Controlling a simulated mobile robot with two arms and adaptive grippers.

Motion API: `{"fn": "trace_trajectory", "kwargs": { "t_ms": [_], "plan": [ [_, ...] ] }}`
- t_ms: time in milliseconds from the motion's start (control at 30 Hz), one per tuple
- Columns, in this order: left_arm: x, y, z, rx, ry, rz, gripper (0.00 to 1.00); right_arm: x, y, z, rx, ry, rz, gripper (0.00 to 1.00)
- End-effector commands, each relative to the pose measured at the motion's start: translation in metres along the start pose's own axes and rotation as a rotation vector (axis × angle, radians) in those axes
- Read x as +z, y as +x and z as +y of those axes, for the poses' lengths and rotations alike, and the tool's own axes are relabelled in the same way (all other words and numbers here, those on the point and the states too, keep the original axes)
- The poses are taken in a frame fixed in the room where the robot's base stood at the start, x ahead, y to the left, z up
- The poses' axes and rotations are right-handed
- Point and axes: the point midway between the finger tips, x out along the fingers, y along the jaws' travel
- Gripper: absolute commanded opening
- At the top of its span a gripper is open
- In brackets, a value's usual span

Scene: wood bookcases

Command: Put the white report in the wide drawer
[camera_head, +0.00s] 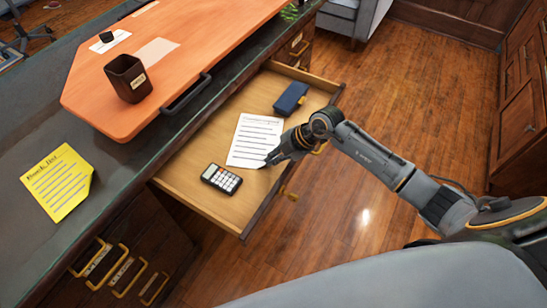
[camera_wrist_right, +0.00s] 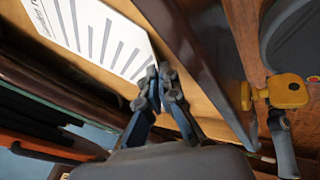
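The white report (camera_head: 256,140), a sheet with printed lines, is in or just above the open wide drawer (camera_head: 215,145), between a calculator and a blue box. I cannot tell whether it touches the drawer bottom. My right gripper (camera_head: 271,158) is at the report's lower right edge. In the right wrist view, the fingertips (camera_wrist_right: 160,73) are close together at the edge of the report (camera_wrist_right: 100,35) and look shut on it. The contact itself is partly hidden by the fingers. My left gripper is not in view.
The calculator (camera_head: 221,179) lies in the drawer's near end and the blue box (camera_head: 291,98) toward its far end. The desk above holds a yellow note (camera_head: 58,182), a dark cup (camera_head: 128,78) and an orange board (camera_head: 185,45). Wood floor (camera_head: 420,100) is clear at right.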

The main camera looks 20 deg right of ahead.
Motion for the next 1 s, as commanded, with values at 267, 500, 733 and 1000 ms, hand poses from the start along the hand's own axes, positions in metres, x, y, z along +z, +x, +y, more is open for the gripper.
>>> {"fn": "trace_trajectory", "kwargs": {
  "t_ms": [267,500,733,1000],
  "plan": [
    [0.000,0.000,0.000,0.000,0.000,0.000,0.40,0.000,0.000,-0.001,-0.003,0.001,-0.001,0.28],
    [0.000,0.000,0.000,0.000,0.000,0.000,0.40,0.001,-0.003,-0.001,-0.003,0.001,-0.002,0.28],
    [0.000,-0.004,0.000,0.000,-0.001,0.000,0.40,0.001,-0.039,0.000,-0.002,-0.003,-0.005,0.28],
    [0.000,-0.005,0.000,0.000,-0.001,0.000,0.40,0.000,-0.094,-0.001,-0.003,-0.002,-0.004,0.28]
  ]
}}
